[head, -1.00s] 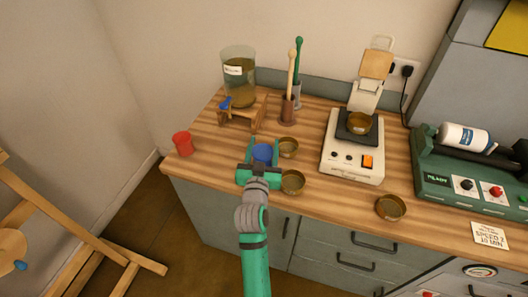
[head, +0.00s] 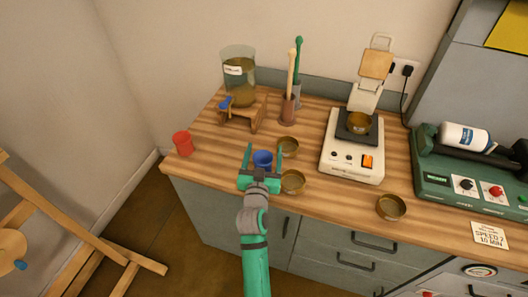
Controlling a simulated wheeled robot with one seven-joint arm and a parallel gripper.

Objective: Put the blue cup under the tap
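The blue cup (head: 262,159) stands upright on the wooden counter near its front edge. My gripper (head: 263,153) is open, with one green finger on each side of the cup and a small gap showing between cup and fingers. The gripper's body hides part of the cup's lower front. The blue tap (head: 225,103) is at the back left, on the front of a glass tank (head: 239,82) of brownish liquid above a small wooden stand (head: 243,112).
A red cup (head: 183,143) stands at the left counter edge. Brass bowls (head: 288,147) (head: 292,182) sit right of my gripper. A pot with tools (head: 288,110) stands behind, and a white scale (head: 352,157) stands right. Counter between the blue cup and stand looks clear.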

